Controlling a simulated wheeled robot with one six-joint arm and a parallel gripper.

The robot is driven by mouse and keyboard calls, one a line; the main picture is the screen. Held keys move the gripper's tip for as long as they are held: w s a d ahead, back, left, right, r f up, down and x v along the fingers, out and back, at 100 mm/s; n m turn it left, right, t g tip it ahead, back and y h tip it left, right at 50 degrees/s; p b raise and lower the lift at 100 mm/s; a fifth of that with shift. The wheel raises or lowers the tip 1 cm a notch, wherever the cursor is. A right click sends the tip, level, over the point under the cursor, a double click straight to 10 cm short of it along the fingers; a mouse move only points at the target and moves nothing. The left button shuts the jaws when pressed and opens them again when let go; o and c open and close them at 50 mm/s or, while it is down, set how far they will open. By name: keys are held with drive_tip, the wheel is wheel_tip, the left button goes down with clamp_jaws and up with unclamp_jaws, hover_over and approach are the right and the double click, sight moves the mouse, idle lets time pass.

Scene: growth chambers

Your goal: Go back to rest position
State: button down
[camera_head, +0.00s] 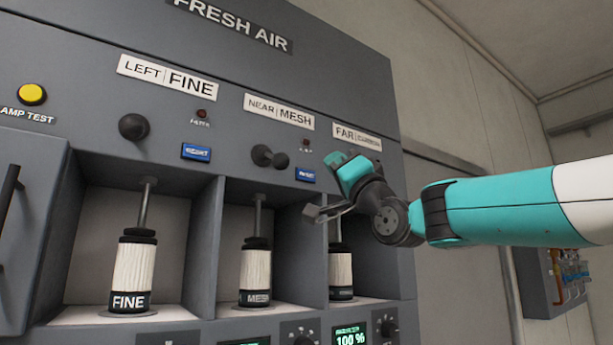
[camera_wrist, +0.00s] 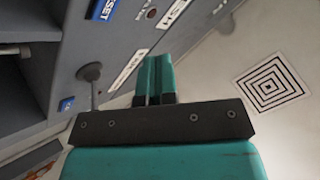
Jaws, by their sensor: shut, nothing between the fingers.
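My gripper (camera_wrist: 155,75) is shut and empty, its two teal fingers side by side in the wrist view. In the head view my gripper (camera_head: 337,160) is up in front of the right end of the grey panel, just below the FAR label (camera_head: 356,137). My teal and white arm reaches in from the right. The gripper and wrist cover part of the far bay and its filter cartridge (camera_head: 341,270). In the wrist view a dark round knob (camera_wrist: 90,72) is left of the fingers, apart from them.
The FRESH AIR panel (camera_head: 120,60) fills the left side. Bays hold the FINE cartridge (camera_head: 134,272) and MESH cartridge (camera_head: 256,275). Knobs (camera_head: 133,127) stick out above the bays. A square-patterned marker (camera_wrist: 270,85) is at the wrist view's right. A box with pipes (camera_head: 560,275) is at right.

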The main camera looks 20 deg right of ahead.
idle(0.3)
drive_tip(key=s+a+f+n+g+h+b, duration=0.1)
drive_tip(key=a+f+g, duration=0.25)
drive_tip(key=f, duration=0.65)
drive_tip(key=s+a+f+n+g+h+b, duration=0.15)
drive_tip(key=f+g, duration=0.35)
drive_tip(key=f, duration=0.5)
drive_tip(key=s+a+f+n+g+b, duration=0.1)
drive_tip(key=s+a+f+n+g, duration=0.2)
drive_tip(key=f, duration=0.7)
drive_tip(key=s+d+f+n+g+h+b, duration=0.2)
drive_tip(key=s+f+n+g+h, duration=0.2)
drive_tip(key=s+f+g, duration=0.9)
drive_tip(key=s+f, duration=1)
drive_tip(key=f, duration=0.2)
drive_tip(key=shift+s+f+b, duration=0.15)
drive_tip(key=shift+s+b, duration=0.15)
drive_tip(key=shift+b, duration=0.1)
drive_tip(key=c, duration=1.8)
unclamp_jaws()
